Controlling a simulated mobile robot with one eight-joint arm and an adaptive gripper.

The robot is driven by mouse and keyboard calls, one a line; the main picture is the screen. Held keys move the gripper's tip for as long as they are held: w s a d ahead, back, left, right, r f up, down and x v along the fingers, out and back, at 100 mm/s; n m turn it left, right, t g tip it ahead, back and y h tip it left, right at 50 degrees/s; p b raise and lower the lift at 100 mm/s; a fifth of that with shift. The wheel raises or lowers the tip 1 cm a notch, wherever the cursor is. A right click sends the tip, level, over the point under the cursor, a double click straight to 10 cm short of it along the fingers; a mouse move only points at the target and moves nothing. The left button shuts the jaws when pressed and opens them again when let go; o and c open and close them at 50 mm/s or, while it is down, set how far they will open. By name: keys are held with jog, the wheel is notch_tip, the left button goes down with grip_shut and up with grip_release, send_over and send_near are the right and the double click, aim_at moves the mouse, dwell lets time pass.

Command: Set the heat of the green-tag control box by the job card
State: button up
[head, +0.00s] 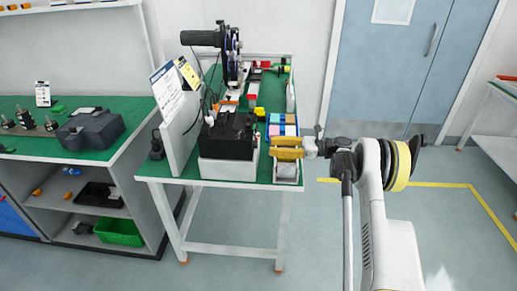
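A black box-shaped unit (228,137) sits on a white base near the front of the green-topped table; I cannot make out a green tag or a heat dial on it. A white card (168,87) and a yellow card (189,74) are on the upright white panel to its left; their print is too small to read. My gripper (287,148) reaches in from the right, with two yellow bars that look like its fingers, right of the black unit. They seem empty, but how far apart they are is unclear. A small pale container (286,172) shows just below them.
A dark wheeled apparatus with a black cylinder (203,38) stands behind the black unit. Coloured blocks (283,124) lie to its right. A bench (60,146) with shelves is at left. Floor in front and at right is clear, with a yellow line (440,185).

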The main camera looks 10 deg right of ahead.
aim_at(255, 144)
jog(key=b+x, duration=0.1)
jog(key=x, duration=0.4)
jog(key=shift+w+a, duration=0.15)
jog(key=shift+a, duration=0.2)
grip_shut()
